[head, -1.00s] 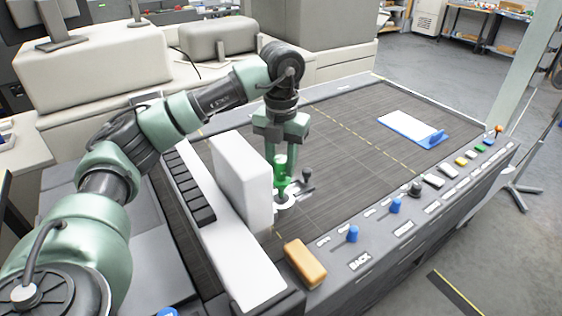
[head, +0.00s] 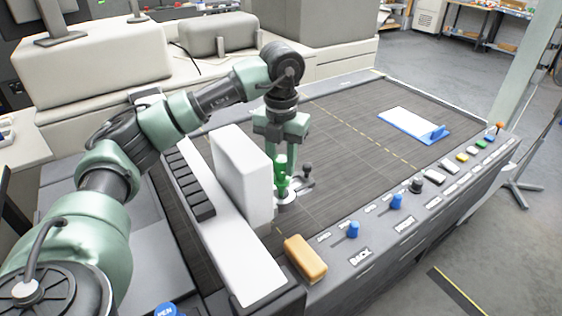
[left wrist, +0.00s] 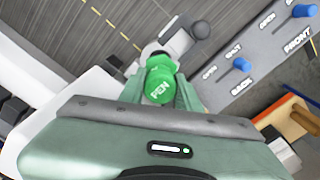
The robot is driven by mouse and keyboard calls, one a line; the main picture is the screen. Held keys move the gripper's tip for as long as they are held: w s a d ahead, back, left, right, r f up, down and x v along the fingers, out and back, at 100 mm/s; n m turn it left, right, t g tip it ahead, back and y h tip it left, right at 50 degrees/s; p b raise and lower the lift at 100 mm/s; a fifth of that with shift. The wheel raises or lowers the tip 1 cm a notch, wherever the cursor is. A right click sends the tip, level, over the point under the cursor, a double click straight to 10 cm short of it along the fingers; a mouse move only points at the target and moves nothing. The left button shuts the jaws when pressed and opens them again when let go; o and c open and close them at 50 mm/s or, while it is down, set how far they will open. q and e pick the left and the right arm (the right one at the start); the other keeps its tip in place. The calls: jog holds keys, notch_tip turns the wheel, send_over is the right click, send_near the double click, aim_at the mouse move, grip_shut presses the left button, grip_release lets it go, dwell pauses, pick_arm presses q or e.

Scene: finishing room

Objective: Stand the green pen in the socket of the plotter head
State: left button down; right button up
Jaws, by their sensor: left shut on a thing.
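The green pen (head: 281,168) is upright between the fingers of my left gripper (head: 281,160), which is shut on it. Its green cap, marked PEN, shows from above in the left wrist view (left wrist: 160,88). The plotter head is a white block (head: 243,175) on a white rail, with a pale ring-shaped socket (head: 287,199) low on its right side. The pen stands over this ring; its lower end meets or enters it, and how deep I cannot tell. A dark lever with a round knob (head: 308,168) is beside the socket. My right gripper is not in view.
The dark plotter bed (head: 340,150) is mostly clear to the right. A tan block (head: 305,258) sits at the front edge near blue knobs (head: 353,230). A blue PEN cap (head: 167,311) shows at the bottom.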

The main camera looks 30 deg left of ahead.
aim_at(281, 175)
pick_arm(q)
jog(key=shift+f, duration=0.15)
jog(key=shift+f+b, duration=1.3)
jog(key=shift+f, duration=0.5)
jog(key=c, duration=0.9)
grip_release()
notch_tip(281, 175, up, 6)
jog(key=shift+r+b, duration=0.15)
jog(key=shift+b, duration=0.2)
jog(key=shift+r, duration=0.8)
